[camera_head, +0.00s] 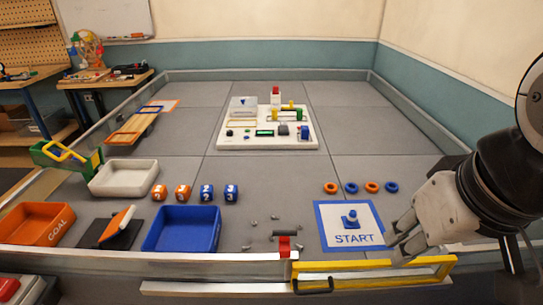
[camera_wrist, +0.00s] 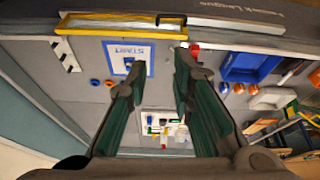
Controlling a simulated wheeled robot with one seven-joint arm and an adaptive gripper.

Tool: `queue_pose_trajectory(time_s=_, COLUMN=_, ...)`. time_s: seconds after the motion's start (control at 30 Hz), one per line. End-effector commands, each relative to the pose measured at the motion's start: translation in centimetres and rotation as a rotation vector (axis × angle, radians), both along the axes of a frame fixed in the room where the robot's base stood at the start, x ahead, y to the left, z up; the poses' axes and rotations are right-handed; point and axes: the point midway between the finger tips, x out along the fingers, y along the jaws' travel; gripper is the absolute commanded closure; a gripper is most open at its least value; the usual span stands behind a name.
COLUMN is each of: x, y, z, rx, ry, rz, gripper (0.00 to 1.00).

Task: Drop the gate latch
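The yellow-framed gate (camera_head: 372,275) lies along the front rail of the field, with a dark handle (camera_head: 313,286) at its left end. The gate latch, a red block with a dark grip on top (camera_head: 285,245), stands upright at the rail beside the gate's left end. The gate (camera_wrist: 120,31) and the red of the latch (camera_wrist: 194,49) also show in the wrist view. My gripper (camera_head: 400,243) is above the right part of the gate, right of the latch and apart from it. In the wrist view my gripper (camera_wrist: 152,78) has its fingers spread with nothing between them.
A START mat (camera_head: 352,238) with a blue piece lies just behind the gate. A blue bin (camera_head: 183,229), small grey parts, several rings (camera_head: 371,187) and numbered cubes (camera_head: 206,192) are on the grey floor. A white task board (camera_head: 267,141) stands farther back.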

Motion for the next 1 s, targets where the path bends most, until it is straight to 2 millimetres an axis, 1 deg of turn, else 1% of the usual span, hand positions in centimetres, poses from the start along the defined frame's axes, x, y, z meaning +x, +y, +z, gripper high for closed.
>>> queue_pose_trajectory(time_s=0.07, x=1.3, y=0.2, z=-0.2, rx=-0.027, ry=0.017, rz=0.046, gripper=0.65)
queue_pose_trajectory(time_s=0.17, x=3.8, y=0.6, z=-0.7, rx=-0.084, ry=0.054, rz=0.16, gripper=0.65)
queue_pose_trajectory(time_s=0.3, x=8.6, y=1.8, z=-2.0, rx=-0.173, ry=0.117, rz=0.384, gripper=0.65)
queue_pose_trajectory(time_s=0.37, x=10.7, y=2.5, z=-2.7, rx=-0.204, ry=0.144, rz=0.485, gripper=0.65)
queue_pose_trajectory(time_s=0.5, x=15.5, y=4.4, z=-5.1, rx=-0.26, ry=0.2, rz=0.724, gripper=0.65)
queue_pose_trajectory(time_s=0.57, x=17.5, y=5.3, z=-6.4, rx=-0.275, ry=0.222, rz=0.829, gripper=0.65)
queue_pose_trajectory(time_s=0.6, x=18.8, y=6.0, z=-7.3, rx=-0.283, ry=0.235, rz=0.9, gripper=0.65)
queue_pose_trajectory(time_s=0.67, x=20.7, y=7.0, z=-8.9, rx=-0.292, ry=0.252, rz=1.005, gripper=0.65)
queue_pose_trajectory(time_s=0.7, x=21.9, y=7.7, z=-9.9, rx=-0.295, ry=0.262, rz=1.074, gripper=0.65)
queue_pose_trajectory(time_s=0.83, x=25.2, y=9.9, z=-13.2, rx=-0.293, ry=0.28, rz=1.272, gripper=0.65)
queue_pose_trajectory(time_s=0.9, x=26.4, y=10.8, z=-14.6, rx=-0.291, ry=0.284, rz=1.354, gripper=0.65)
queue_pose_trajectory(time_s=1.0, x=27.6, y=11.7, z=-16.0, rx=-0.285, ry=0.283, rz=1.436, gripper=0.65)
